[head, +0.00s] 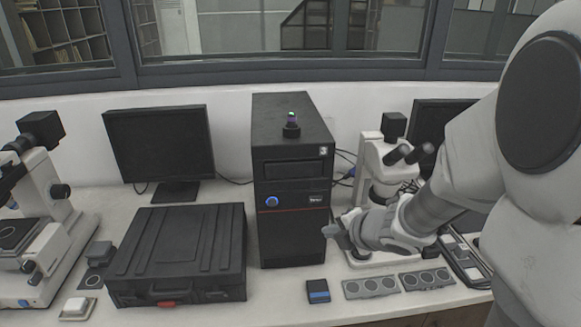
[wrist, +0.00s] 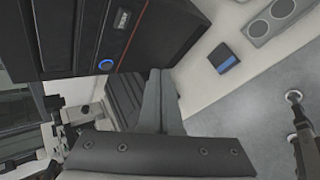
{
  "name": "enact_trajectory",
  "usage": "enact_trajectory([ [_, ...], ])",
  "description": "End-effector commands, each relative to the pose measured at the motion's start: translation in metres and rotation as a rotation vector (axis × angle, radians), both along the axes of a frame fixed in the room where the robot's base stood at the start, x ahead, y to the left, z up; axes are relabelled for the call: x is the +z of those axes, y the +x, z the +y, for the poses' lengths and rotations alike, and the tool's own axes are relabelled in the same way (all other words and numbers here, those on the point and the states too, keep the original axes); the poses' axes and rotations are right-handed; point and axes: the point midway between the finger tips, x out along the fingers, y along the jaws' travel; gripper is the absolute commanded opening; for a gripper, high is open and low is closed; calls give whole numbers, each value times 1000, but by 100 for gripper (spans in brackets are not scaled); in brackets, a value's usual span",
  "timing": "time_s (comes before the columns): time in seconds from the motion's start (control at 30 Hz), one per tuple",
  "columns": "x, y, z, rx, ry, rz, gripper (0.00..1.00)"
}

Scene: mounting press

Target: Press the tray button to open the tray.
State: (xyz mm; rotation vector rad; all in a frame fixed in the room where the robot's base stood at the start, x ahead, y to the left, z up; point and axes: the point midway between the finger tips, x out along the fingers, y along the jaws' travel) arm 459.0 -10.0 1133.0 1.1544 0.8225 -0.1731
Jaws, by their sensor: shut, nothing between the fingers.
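A black tower (head: 292,225) stands upright on the bench, with a wide slot panel (head: 293,170) in its upper front and a thin red line lower down. A round blue button (head: 271,201) sits on the left of its front. The button also shows in the wrist view (wrist: 105,65). No tray sticks out of the front. My gripper (head: 330,232) is shut and empty, in front of the tower's lower right side in the head view. In the wrist view the fingertips (wrist: 160,72) point toward the tower, apart from the button.
A black case (head: 180,250) lies left of the tower. A small black-and-blue box (head: 318,291) and grey plates with round wells (head: 372,288) lie in front. Microscopes (head: 40,200) stand at both sides. A monitor (head: 160,145) stands behind. A small knob-like object (head: 291,126) stands on the tower.

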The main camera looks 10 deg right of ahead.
Motion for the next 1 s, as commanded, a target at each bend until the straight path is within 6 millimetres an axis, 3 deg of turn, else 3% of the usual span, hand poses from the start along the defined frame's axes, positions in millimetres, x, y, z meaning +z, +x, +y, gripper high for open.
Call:
enact_trajectory([
  [0.53, -2, 4, 3, 26, -3, 0, 0],
  [1.0, -1, 64, 2, 26, -2, 0, 0],
])
